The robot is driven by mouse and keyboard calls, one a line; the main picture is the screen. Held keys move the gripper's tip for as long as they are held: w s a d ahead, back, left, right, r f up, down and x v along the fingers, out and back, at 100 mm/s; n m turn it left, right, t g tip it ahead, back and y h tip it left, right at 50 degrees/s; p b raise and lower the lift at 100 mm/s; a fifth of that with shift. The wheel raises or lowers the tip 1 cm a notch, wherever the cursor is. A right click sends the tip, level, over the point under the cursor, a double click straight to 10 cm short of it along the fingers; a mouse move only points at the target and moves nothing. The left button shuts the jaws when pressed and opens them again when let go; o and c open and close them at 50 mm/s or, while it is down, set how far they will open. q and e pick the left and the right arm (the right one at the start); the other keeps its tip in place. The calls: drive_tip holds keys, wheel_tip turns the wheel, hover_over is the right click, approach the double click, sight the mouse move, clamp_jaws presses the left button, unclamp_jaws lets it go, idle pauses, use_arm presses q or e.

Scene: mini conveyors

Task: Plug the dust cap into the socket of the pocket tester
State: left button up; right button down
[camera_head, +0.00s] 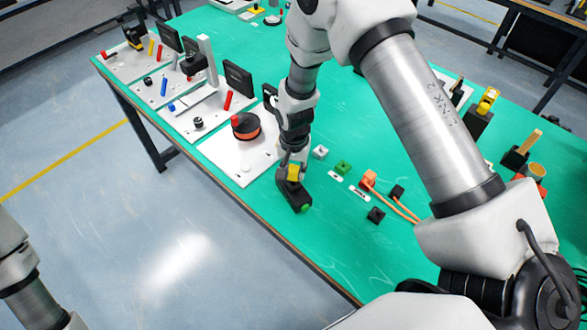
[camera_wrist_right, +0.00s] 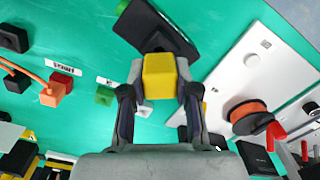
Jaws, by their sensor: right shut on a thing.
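My right gripper (camera_head: 291,165) is shut on a yellow block (camera_wrist_right: 158,76), which I take to be the dust cap. The block also shows in the head view (camera_head: 293,172). In the right wrist view the black device (camera_wrist_right: 160,25) lies tilted behind the yellow block, with a dark recess partly hidden by the block. I cannot tell whether block and device touch. Only part of my left arm shows at the left edge; its gripper is out of view.
A white plate with an orange-black reel (camera_head: 245,126) stands left of the gripper. To the right are a white cube (camera_head: 320,152), a green block (camera_head: 343,167), an orange plug with cable (camera_head: 369,179) and black blocks (camera_head: 376,215).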

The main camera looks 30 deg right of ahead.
sight(294, 168)
idle(0.3)
drive_tip(key=shift+f, duration=0.15)
drive_tip(key=shift+f, duration=0.3)
drive_tip(key=shift+f+b, duration=0.8)
drive_tip(key=shift+f, duration=0.15)
drive_tip(key=c, duration=0.8)
unclamp_jaws()
drive_tip(key=shift+r, duration=0.15)
wheel_tip(294, 168, up, 12)
drive_tip(key=shift+s+f, duration=0.1)
